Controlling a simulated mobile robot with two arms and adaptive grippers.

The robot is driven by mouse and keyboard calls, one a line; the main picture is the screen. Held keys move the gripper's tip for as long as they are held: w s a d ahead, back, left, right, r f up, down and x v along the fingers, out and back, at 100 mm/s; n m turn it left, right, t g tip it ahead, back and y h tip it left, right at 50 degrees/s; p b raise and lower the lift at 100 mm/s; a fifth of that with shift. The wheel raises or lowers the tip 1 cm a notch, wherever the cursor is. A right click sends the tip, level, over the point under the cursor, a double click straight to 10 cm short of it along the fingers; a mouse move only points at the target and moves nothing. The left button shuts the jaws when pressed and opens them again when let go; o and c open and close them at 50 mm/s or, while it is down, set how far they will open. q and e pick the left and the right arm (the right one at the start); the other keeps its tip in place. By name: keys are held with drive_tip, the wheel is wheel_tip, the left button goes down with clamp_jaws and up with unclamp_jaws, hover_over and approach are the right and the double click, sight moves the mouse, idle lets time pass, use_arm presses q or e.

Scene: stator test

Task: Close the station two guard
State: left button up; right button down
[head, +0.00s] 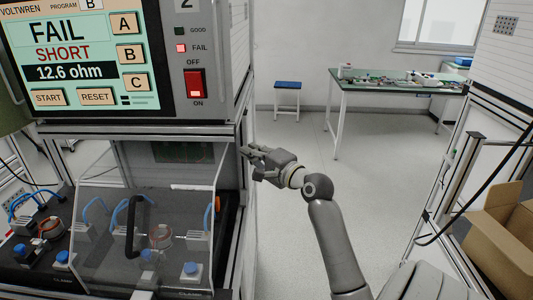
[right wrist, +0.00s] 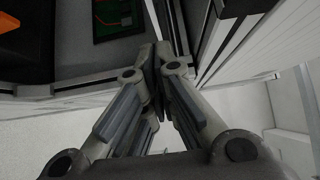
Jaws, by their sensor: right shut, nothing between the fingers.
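The clear guard (head: 112,205) with a black handle (head: 132,225) spans the right-hand fixture on the bench at lower left in the head view. A copper-coloured stator (head: 160,237) and blue hoses show through it. I cannot tell whether the guard is fully seated. My right gripper (head: 247,153) is at the bench frame's right post, above and right of the guard, apart from the handle. Its fingers are together and empty, and they also show together in the right wrist view (right wrist: 157,52). My left gripper is out of view.
The tester (head: 85,55) above the bench reads FAIL, SHORT, 12.6 ohm. An uncovered fixture with another stator (head: 50,228) is at far left. A green board (right wrist: 118,18) shows in the wrist view. A cardboard box (head: 500,240) is at right. The floor between is clear.

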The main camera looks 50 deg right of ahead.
drive_tip(key=shift+w+a+p, duration=0.4)
drive_tip(key=shift+w+a, duration=0.7)
drive_tip(key=shift+a, duration=0.05)
